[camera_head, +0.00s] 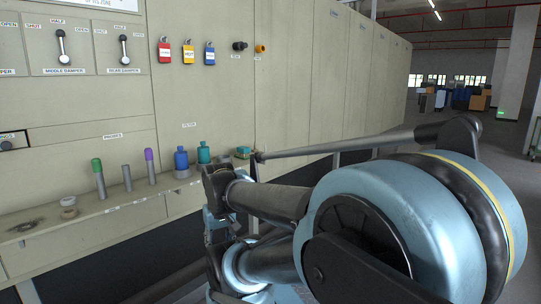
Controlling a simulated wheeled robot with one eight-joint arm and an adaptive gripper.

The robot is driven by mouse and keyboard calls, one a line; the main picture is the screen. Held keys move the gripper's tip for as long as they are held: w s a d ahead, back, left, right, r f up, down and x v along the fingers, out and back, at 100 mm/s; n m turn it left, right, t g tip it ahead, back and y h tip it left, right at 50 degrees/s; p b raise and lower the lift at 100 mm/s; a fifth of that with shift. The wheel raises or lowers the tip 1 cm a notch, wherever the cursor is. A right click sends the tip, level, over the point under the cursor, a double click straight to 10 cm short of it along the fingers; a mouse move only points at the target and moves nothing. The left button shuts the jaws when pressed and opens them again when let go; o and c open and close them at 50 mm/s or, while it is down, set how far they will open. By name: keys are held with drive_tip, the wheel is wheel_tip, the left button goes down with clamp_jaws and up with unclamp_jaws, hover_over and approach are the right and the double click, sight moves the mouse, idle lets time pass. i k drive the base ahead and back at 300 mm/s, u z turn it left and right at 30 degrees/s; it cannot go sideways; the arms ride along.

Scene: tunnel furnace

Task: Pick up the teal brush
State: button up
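A small teal block-like thing (243,152), which looks like the teal brush, lies at the right end of the visible ledge, beyond my arm. It is small in view and its bristles cannot be made out clearly. A teal bottle (204,153) stands to its left, with a blue bottle (181,160) beside that. My arm fills the lower right. The dark jointed parts at its far end, probably my gripper (213,222), are in front of and below the ledge, apart from the teal thing in the picture. Whether the fingers are open or shut cannot be told.
The ledge (110,212) also holds a green-topped probe (99,178), a grey probe (127,178), a purple-topped probe (150,167) and small rolls (69,207). The beige furnace wall (75,105) rises behind it, with padlocks and levers. Open floor lies far right.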

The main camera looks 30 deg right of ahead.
sight(242, 151)
drive_tip(key=z, duration=0.55)
